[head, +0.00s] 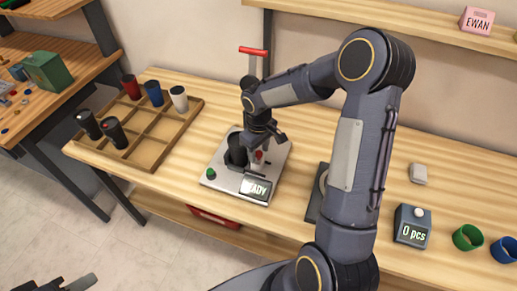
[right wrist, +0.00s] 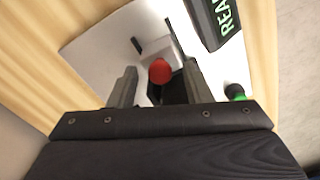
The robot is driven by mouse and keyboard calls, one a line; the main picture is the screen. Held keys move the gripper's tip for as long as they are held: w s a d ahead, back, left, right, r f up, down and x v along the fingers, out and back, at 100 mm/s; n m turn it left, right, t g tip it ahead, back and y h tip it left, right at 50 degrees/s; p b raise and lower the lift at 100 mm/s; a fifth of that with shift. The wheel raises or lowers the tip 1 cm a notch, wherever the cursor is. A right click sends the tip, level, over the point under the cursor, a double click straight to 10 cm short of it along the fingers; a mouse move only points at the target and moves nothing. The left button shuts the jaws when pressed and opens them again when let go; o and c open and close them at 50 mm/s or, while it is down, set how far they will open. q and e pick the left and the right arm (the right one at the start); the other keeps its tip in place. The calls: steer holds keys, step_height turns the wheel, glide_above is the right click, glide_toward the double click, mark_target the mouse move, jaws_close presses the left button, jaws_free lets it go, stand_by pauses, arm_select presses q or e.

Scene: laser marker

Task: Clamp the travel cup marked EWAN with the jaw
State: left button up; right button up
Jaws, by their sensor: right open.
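The laser marker (head: 215,178) is a pale plate on the bench with a display reading "READY", partly hidden. A dark cup (head: 236,152) appears to stand on it; no name is readable on it. A red knob (head: 259,155) is beside the cup. My right gripper (head: 268,138) is open over the marker. In the right wrist view the red knob (right wrist: 160,71) lies between the two spread fingers (right wrist: 160,88), with no visible grip on it. My left gripper (head: 65,284) is only partly in view at the lower left; its opening is unclear.
A wooden divided tray (head: 150,153) at left holds several dark, red, blue and white cups. A pink EWAN block (head: 477,20) is on the shelf. At right are a "0 pcs" counter (head: 412,227), a green ring (head: 467,237) and a blue ring (head: 505,249).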

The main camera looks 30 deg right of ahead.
steer(key=shift+c, duration=0.2)
jaws_close()
steer(key=shift+w+a+b, duration=0.35)
steer(key=shift+w+b, duration=0.05)
steer(key=shift+b, duration=0.05)
steer(key=shift+w+a, duration=0.1)
steer(key=shift+o, duration=0.2)
jaws_free()
step_height(320, 180, up, 8)
stand_by(0.5)
